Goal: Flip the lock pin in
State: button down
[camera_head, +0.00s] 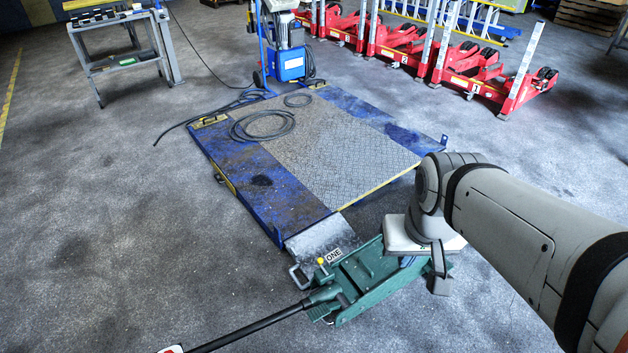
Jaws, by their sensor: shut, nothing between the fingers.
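The green trolley jack (365,275) stands on the floor at the lower middle, with its long black handle (250,328) reaching to the lower left. A small yellow knob (321,262) shows at the jack's left side, beside a plate with dark lettering (334,255). I cannot tell for certain which part is the lock pin. My gripper (440,282) is low over the jack's right end, to the right of the yellow knob and apart from it. It is shut and holds nothing. My wrist hides part of the jack's right end.
A blue and grey lift platform (290,200) lies behind the jack, with a coiled hose (263,126) on it. A blue pump unit (290,63), a grey work trolley (122,60) and red stands (490,80) are farther back. The floor left of the jack is clear.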

aim_at(319, 261)
jog(key=z, duration=0.05)
jog(key=i, duration=0.9)
jog(key=u, duration=0.15)
